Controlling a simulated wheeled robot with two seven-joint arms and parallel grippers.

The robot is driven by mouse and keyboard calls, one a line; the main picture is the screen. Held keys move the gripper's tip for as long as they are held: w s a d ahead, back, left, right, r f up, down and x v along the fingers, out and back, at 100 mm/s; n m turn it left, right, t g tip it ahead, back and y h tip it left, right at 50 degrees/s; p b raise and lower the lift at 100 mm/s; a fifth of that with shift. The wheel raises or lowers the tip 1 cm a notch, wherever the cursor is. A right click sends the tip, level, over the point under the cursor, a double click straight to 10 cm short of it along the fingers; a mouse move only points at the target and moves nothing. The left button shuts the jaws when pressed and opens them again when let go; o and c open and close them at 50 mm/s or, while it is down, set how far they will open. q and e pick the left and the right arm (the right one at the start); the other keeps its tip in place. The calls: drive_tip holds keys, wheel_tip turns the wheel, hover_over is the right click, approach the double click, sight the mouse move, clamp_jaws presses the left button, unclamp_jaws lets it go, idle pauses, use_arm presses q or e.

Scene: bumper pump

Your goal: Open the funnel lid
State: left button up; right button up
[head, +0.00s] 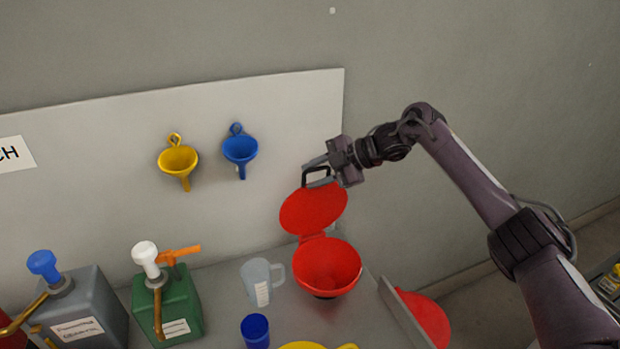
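The red funnel (327,270) stands on the bench at the right end, its wide bowl facing up and open. Its round red lid (313,208) is hinged at the back and stands raised, leaning toward the wall panel. A dark loop, seemingly the lid's handle, is at the lid's upper edge. My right gripper (312,170) is at this upper edge, right at the loop. Whether its fingers are closed around the loop or apart is not clear. My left gripper is not in view.
A clear measuring jug (258,283) and a blue cup (255,331) stand left of the funnel. Green (180,312) and grey (88,312) pump containers stand further left. Yellow (178,160) and blue (240,149) funnels hang on the panel.

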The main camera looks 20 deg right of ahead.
drive_tip(key=b+v, duration=0.2)
drive_tip(key=v, duration=0.4)
drive_tip(key=shift+s, duration=0.2)
drive_tip(key=shift+d, duration=0.15)
